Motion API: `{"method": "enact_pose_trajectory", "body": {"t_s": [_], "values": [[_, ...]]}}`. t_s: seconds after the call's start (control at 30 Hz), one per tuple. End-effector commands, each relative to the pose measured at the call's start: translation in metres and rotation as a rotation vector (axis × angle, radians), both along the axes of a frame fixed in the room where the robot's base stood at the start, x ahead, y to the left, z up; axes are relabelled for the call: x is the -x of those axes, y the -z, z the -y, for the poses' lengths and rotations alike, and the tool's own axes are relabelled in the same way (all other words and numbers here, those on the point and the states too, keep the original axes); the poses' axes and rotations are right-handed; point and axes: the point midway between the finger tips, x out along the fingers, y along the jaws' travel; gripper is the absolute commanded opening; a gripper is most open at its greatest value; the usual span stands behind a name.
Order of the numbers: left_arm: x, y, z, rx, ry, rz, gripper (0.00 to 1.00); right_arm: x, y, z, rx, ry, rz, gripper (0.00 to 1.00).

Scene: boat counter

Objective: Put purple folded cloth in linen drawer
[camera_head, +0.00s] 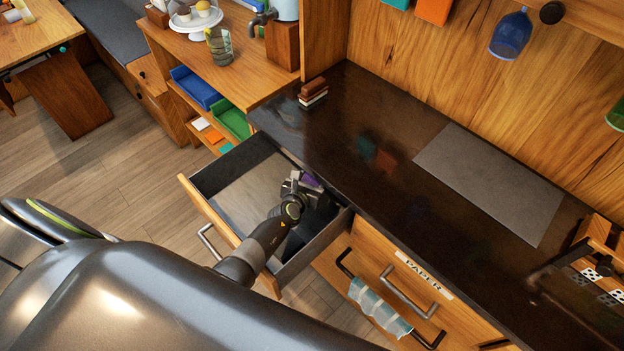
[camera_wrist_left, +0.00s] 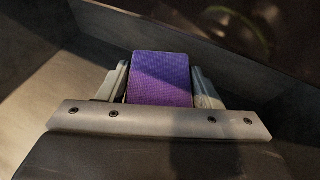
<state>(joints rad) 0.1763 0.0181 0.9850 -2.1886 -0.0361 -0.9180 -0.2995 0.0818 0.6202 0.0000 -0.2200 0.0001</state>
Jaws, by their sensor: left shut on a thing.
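The purple folded cloth (camera_wrist_left: 160,80) is between the two fingers of my left gripper (camera_wrist_left: 162,88) in the left wrist view. The fingers are shut on it. In the head view a small purple patch of the cloth (camera_head: 309,181) shows beyond my left gripper (camera_head: 303,184). The drawer (camera_head: 235,208) is pulled open at the left end of the dark counter. My left gripper is over the drawer's inside, near its counter side. No label shows on this drawer, and how far the cloth is above its floor is unclear. My right gripper is out of view.
A closed drawer labelled PAPER (camera_head: 422,274) is to the right, with a checked towel (camera_head: 380,307) hanging on a bar. A grey mat (camera_head: 490,182) lies on the counter (camera_head: 375,130).

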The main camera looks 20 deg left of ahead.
Motion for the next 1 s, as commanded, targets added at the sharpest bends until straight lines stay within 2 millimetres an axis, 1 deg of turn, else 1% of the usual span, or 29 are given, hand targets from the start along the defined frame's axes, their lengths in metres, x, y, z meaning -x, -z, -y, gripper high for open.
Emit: {"method": "enact_pose_trajectory", "body": {"t_s": [0.07,0.17,0.2,0.33,0.67,0.77,0.87,1.0], "values": [[0.000,0.004,0.000,0.001,0.000,0.000,0.36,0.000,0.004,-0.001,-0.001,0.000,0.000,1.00],[0.000,0.002,0.000,0.001,0.000,0.000,0.36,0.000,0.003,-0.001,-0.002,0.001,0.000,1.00],[0.000,0.003,0.000,0.001,0.000,0.000,0.63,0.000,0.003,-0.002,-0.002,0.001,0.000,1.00],[0.000,0.003,0.000,0.001,0.000,0.000,0.80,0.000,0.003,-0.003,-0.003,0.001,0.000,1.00],[0.000,0.001,0.000,0.001,0.000,0.000,0.80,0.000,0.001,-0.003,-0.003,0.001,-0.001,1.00],[0.000,-0.005,0.000,0.000,0.000,0.000,0.80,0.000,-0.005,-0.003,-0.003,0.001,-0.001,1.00],[0.000,-0.015,0.000,0.001,0.000,0.000,0.80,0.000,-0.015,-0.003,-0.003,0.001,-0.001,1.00],[0.029,-0.025,0.000,0.003,-0.002,-0.002,0.80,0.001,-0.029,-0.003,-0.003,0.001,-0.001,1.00]]}}
